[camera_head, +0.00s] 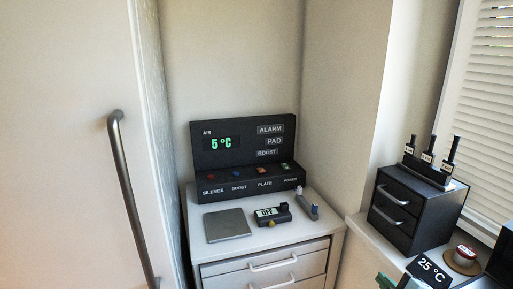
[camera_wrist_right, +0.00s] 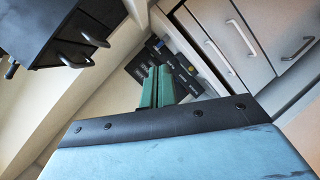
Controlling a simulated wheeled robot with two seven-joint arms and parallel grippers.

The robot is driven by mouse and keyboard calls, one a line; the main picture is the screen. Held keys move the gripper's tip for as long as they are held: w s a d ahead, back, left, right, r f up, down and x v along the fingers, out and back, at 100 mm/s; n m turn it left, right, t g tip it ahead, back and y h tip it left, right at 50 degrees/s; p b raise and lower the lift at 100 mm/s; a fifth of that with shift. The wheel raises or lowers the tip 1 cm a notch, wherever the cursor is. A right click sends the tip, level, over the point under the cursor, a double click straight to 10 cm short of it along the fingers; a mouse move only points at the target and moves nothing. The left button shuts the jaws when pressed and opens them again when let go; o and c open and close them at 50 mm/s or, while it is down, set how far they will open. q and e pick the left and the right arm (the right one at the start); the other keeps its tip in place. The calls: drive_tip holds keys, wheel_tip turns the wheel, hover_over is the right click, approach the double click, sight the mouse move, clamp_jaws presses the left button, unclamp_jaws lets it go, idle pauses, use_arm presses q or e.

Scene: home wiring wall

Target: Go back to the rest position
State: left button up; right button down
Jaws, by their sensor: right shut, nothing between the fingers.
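My right gripper (camera_head: 388,283) shows only at the bottom edge of the head view, as green fingers below the small black drawer box (camera_head: 414,207). In the right wrist view the green fingers of the right gripper (camera_wrist_right: 158,72) are closed together with nothing between them. My left gripper is not in view.
A black control panel (camera_head: 225,157) reading 5 °C stands on a white drawer cabinet (camera_head: 222,266). A grey plate (camera_head: 227,225) and a small device reading OFF (camera_head: 270,215) lie before it. A 25 °C display (camera_head: 428,270) is at lower right. A door handle (camera_head: 130,195) is left.

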drive_tip(key=s+a+f+m+g, duration=0.3)
drive_tip(key=s, duration=0.5)
drive_tip(key=s+a+f+m+g, duration=0.3)
drive_tip(key=s+m+g, duration=0.1)
drive_tip(key=s, duration=0.5)
drive_tip(key=s+a+f+m+g, duration=0.3)
drive_tip(key=s+f, duration=0.1)
drive_tip(key=s, duration=0.4)
wheel_tip(320, 180, down, 27)
drive_tip(key=s+g, duration=0.2)
drive_tip(key=s, duration=0.1)
drive_tip(key=s+d+f+g+b, duration=0.1)
drive_tip(key=s+d+f, duration=0.1)
drive_tip(key=s+f, duration=1.1)
drive_tip(key=shift+s+d+f, duration=0.3)
drive_tip(key=shift+s+d, duration=0.1)
drive_tip(key=shift+s, duration=0.7)
